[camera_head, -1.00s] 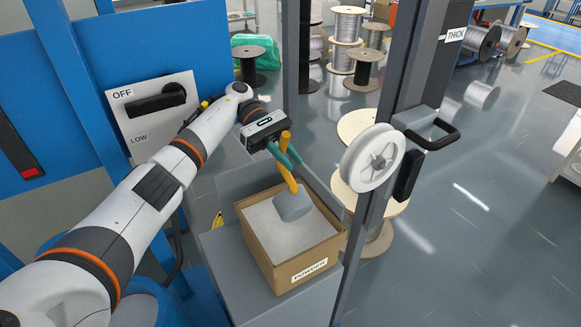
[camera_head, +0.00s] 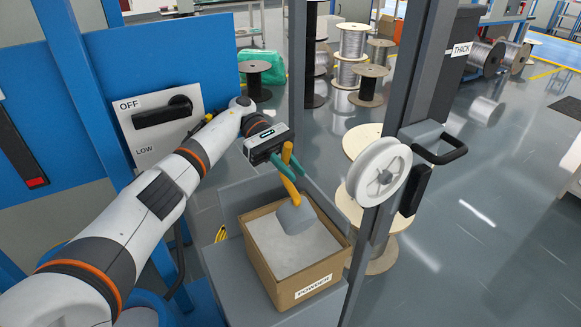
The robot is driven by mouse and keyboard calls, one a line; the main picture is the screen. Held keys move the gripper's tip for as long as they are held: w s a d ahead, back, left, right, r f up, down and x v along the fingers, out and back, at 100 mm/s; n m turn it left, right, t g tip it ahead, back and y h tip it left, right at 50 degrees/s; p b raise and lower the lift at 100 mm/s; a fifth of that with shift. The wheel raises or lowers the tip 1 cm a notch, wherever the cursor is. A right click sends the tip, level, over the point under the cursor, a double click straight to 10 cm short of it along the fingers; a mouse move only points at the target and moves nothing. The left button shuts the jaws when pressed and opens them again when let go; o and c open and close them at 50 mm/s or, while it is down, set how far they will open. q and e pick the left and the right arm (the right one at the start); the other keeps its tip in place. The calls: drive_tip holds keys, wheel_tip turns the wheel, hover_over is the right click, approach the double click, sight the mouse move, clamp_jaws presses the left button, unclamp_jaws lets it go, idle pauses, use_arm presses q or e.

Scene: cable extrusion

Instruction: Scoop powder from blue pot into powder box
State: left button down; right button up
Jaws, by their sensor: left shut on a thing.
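My left gripper (camera_head: 286,166) has green fingers and is shut on the yellow handle of a scoop (camera_head: 297,215). The scoop's grey head hangs tilted over the right back part of the powder box, and I cannot tell whether it touches the powder. The powder box (camera_head: 307,288) is an open brown carton with a "POWDER" label on its front. Whitish powder (camera_head: 285,243) fills much of it. A blue rounded rim, possibly the blue pot (camera_head: 152,306), shows partly at the lower left behind my left arm. My right gripper is not in view.
The box stands on a grey machine ledge (camera_head: 236,290). A grey upright post (camera_head: 375,215) with a white spool (camera_head: 379,176) stands close to its right. A panel with a black switch (camera_head: 162,112) is behind my arm. Cable reels stand on the floor behind.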

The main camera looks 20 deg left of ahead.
sight(290, 154)
use_arm(q)
drive_tip(key=t+y+b, duration=0.1)
drive_tip(key=y, duration=0.1)
drive_tip(key=r+t+y+b, duration=0.1)
drive_tip(key=shift+r+m+y+b, duration=0.3)
drive_tip(key=shift+y, duration=0.1)
drive_tip(key=t+y, duration=0.1)
drive_tip(key=r+t+y+b, duration=0.1)
drive_tip(key=shift+r+y, duration=0.25)
drive_tip(key=shift+y, duration=0.05)
drive_tip(key=t+y, duration=0.1)
drive_tip(key=r+t+y, duration=0.1)
drive_tip(key=shift+s+a+r+m+y+b, duration=0.15)
drive_tip(key=shift+a+r+m+y+b, duration=0.15)
drive_tip(key=shift+m+y+b, duration=0.1)
drive_tip(key=shift+s+a+r+t+y+b, duration=0.1)
drive_tip(key=shift+r+t+y+b, duration=0.3)
drive_tip(key=shift+t+y, duration=0.8)
